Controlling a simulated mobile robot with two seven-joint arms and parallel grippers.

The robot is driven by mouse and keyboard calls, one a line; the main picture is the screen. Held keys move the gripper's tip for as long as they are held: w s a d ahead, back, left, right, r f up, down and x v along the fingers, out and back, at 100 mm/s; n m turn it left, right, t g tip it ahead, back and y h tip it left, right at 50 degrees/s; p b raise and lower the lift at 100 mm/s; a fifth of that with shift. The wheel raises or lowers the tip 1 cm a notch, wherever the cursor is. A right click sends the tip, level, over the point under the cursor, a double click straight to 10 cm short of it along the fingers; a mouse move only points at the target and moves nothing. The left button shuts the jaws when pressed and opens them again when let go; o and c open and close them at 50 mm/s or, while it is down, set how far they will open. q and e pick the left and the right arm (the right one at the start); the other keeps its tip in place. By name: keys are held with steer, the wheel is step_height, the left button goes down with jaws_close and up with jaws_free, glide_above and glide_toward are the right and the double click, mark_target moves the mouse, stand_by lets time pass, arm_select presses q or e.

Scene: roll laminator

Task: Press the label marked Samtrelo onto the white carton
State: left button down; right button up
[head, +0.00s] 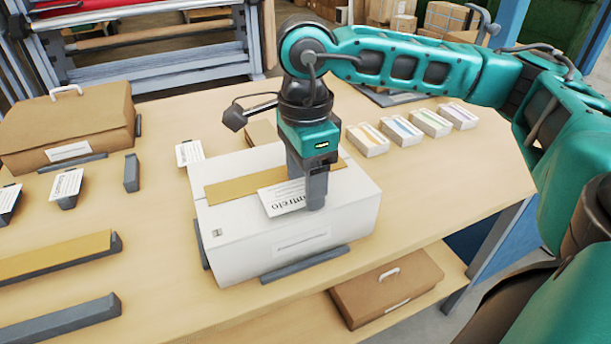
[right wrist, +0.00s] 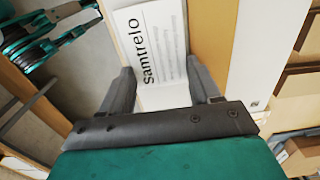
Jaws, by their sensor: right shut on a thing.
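The white carton (head: 340,222) stands on the table with a tan strip (head: 235,186) along its top. The label marked Samtrelo (head: 281,199) is at the carton's top, overlapping the strip's near edge; whether it touches the surface all over I cannot tell. My right gripper (head: 314,196) points down over the carton and is shut on the label, hiding its right end. In the right wrist view the label (right wrist: 150,45) lies between the fingers (right wrist: 162,88), its print readable, beside the tan strip (right wrist: 206,35) and white carton (right wrist: 247,60). My left gripper is not in view.
Grey stops (head: 305,264) edge the carton. Other labels stand on small holders at left (head: 67,184) and behind the carton (head: 189,152). A brown case (head: 65,120) stands back left; several small boxes (head: 400,130) line the back right.

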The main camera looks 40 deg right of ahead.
stand_by(0.4)
steer(key=o, duration=1.2)
steer(key=shift+o, duration=0.2)
steer(key=shift+r, duration=0.15)
steer(key=shift+r+p, duration=0.55)
steer(key=shift+r, duration=0.55)
steer(key=shift+r+p, duration=1)
steer(key=shift+r, duration=0.75)
